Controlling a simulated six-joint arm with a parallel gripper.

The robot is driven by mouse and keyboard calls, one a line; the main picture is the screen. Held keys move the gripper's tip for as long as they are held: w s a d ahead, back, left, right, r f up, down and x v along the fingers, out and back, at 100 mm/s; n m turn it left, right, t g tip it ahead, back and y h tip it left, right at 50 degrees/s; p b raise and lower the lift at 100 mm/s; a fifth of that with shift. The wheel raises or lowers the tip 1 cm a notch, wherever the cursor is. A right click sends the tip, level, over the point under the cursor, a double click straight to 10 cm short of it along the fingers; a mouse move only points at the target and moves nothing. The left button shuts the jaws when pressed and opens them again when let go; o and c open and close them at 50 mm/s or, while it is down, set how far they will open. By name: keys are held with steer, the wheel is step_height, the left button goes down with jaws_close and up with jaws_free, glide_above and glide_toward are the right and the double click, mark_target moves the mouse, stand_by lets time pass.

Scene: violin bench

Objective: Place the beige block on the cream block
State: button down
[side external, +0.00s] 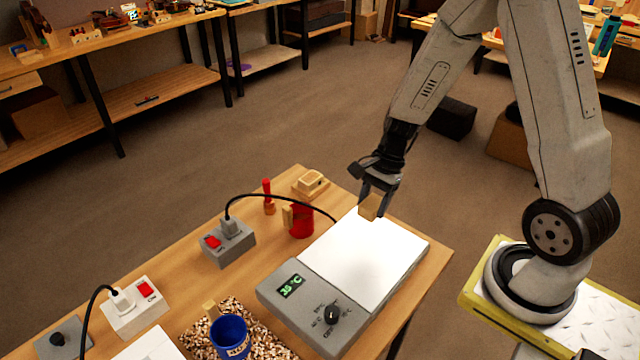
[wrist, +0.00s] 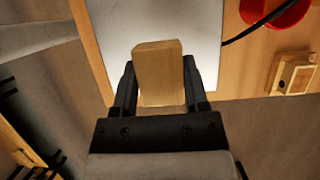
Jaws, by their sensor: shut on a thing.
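The beige block (side external: 369,207) is a small tan wooden block held between the fingers of my gripper (side external: 374,198). In the wrist view the block (wrist: 159,72) sticks out past the fingertips of my gripper (wrist: 160,88), with a finger on each side. It is over the far right part of the white plate of a grey heating unit; I cannot tell the exact gap below it. I cannot surely pick out the cream block. A pale wooden piece (side external: 311,182) with a raised top lies at the bench's far corner, also in the wrist view (wrist: 293,74).
The heating unit (side external: 274,296) has a green display, a dial and a bare white top. A blue mug (side external: 230,338) is in front.

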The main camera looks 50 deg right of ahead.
steer(key=shift+w, duration=0.1)
steer(key=w+d+r, duration=0.2)
steer(key=w+d, duration=0.1)
steer(key=w, duration=0.3)
steer(key=w+d+r, duration=0.2)
steer(key=w+d, duration=0.1)
steer(key=w, duration=0.3)
steer(key=shift+w+f, duration=0.1)
steer(key=shift+w, duration=0.1)
glide_above(312, 178)
steer(key=s, duration=0.1)
steer(key=f, duration=0.7)
steer(key=shift+s+a+f, duration=0.2)
steer(key=shift+f, duration=0.2)
steer(key=shift+w+d+f, duration=0.15)
steer(key=shift+w+f, duration=0.65)
steer(key=shift+f, duration=0.05)
